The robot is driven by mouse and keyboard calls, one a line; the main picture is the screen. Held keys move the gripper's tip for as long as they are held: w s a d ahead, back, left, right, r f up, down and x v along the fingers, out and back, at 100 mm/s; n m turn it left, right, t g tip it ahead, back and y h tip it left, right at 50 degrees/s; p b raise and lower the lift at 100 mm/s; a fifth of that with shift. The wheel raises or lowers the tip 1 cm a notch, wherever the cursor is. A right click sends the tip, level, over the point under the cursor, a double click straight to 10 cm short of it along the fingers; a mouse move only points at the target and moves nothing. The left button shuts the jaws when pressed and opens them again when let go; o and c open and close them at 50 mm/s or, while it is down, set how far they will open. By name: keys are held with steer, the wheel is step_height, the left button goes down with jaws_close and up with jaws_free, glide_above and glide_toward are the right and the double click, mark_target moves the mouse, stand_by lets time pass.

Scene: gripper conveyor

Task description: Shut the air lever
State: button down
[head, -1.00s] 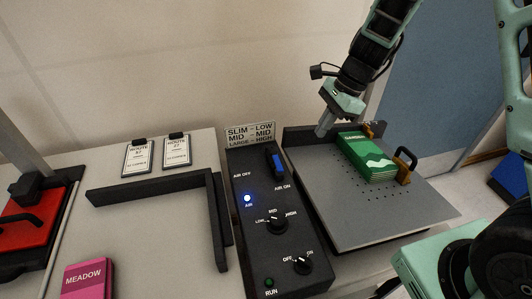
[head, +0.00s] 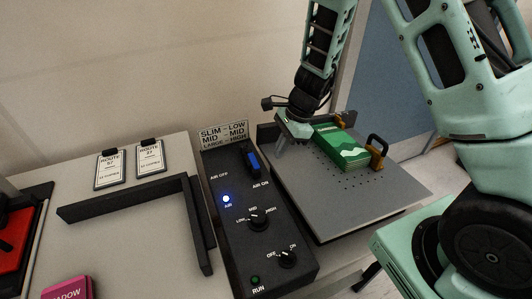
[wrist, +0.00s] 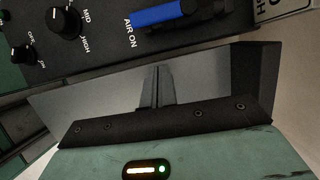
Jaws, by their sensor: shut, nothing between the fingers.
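The air lever is a blue handle (head: 253,161) on the black control panel (head: 232,183), between the AIR OFF and AIR ON labels. It sits on the AIR ON side, and the blue AIR light (head: 226,199) is lit. In the wrist view the blue lever (wrist: 160,14) lies at the top, next to AIR ON. My gripper (head: 279,152) is over the back left of the grey plate, just right of the lever and apart from it. Its fingers also show in the wrist view (wrist: 158,72), closed together and empty.
A green stack (head: 341,148) lies on the grey perforated plate (head: 330,200) beside a brown clamp with a black handle (head: 378,146). A sign (head: 224,135) stands behind the panel. Two route cards (head: 110,170) and a black L-shaped fence (head: 130,199) are at left.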

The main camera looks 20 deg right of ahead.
mark_target(253, 159)
steer(key=shift+a+f+p, duration=0.15)
steer(key=shift+a+p, duration=0.2)
steer(key=shift+a, duration=0.75)
steer(key=shift+a+f+p, duration=0.15)
steer(key=shift+a+p, duration=0.2)
steer(key=shift+a, duration=0.7)
